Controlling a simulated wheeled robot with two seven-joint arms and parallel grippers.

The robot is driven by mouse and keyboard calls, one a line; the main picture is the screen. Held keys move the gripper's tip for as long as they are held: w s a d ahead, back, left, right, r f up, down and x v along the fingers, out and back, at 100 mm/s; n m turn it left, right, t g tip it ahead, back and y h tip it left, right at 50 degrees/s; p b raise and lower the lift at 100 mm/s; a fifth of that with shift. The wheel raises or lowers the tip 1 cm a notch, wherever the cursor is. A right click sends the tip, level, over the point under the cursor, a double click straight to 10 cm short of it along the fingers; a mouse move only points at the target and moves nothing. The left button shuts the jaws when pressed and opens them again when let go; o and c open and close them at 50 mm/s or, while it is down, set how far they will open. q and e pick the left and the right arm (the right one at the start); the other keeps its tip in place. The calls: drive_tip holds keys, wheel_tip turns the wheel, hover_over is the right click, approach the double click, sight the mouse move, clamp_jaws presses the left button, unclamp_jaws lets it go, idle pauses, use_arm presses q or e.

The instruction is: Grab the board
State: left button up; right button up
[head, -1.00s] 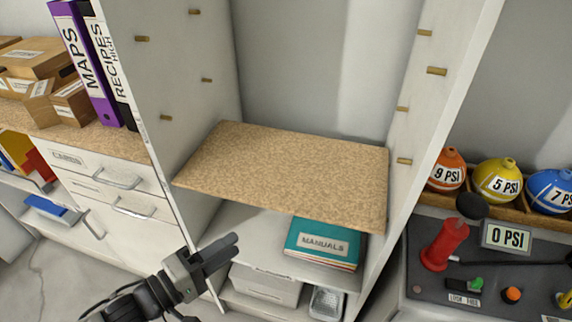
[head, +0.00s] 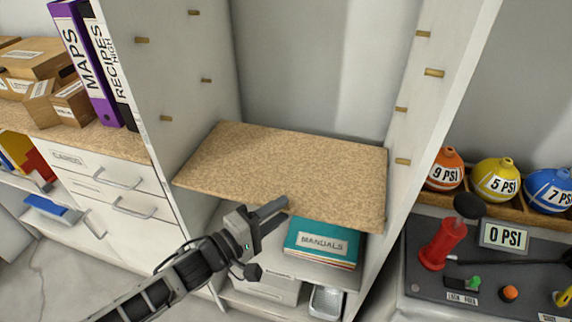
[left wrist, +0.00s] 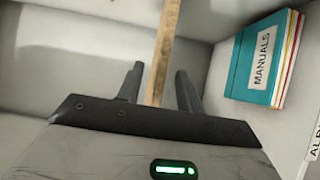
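The board (head: 285,165) is a flat, tan speckled panel between the white walls of the shelving unit, its front edge facing me. What supports it underneath is hidden. My left gripper (head: 276,213) is at the front edge of the board in the head view. In the left wrist view the board (left wrist: 168,35) shows edge-on as a narrow strip between the two fingers of my left gripper (left wrist: 159,70). The fingers are open, with a visible gap on the right side of the strip. My right gripper is not in view.
Teal manuals (head: 322,242) lie on the shelf below the board, also in the left wrist view (left wrist: 262,55). Pegs (head: 402,161) stick out of both side walls. Drawers (head: 110,185) stand at left, a pump console (head: 480,270) at right. Space above the board is clear.

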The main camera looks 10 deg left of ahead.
sight(289, 205)
use_arm(q)
drive_tip(key=x, duration=0.3)
drive_tip(key=shift+w+d, duration=0.15)
drive_tip(key=shift+d, duration=0.05)
drive_tip(key=shift+c, duration=0.3)
clamp_jaws()
drive_tip(key=shift+r, duration=0.1)
